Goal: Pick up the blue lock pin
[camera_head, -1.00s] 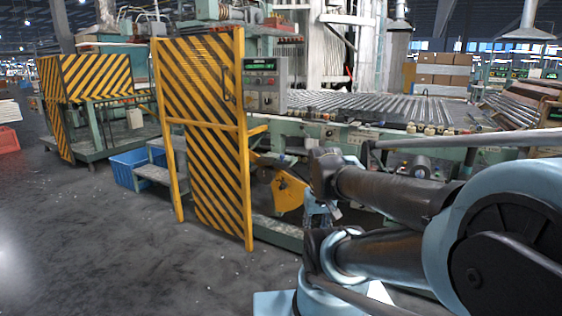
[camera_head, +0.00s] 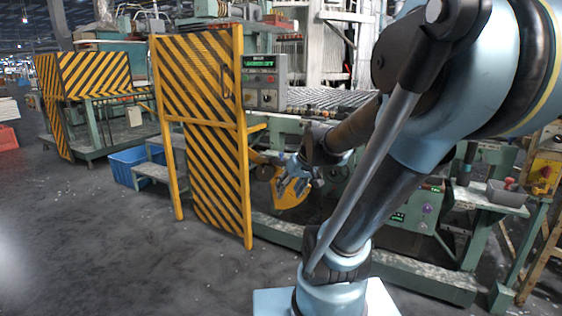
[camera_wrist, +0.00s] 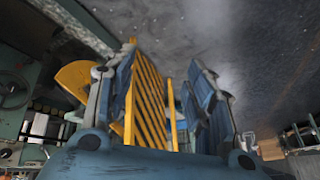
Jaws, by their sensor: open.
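I cannot make out the blue lock pin in either view. My gripper (camera_head: 297,178) is at the end of my arm, in front of the machine's lower side, close to a yellow plate (camera_head: 291,190). In the wrist view my gripper (camera_wrist: 164,62) has its two blue-grey fingers apart, with nothing held between them. The yellow-black striped panel (camera_wrist: 148,100) shows beyond the gap.
The striped gate (camera_head: 208,130) stands left of my gripper, with a control box (camera_head: 265,82) beside it. A blue crate (camera_head: 130,165) sits on the floor further left. A grey bin (camera_head: 507,194) with red-topped items is at the right.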

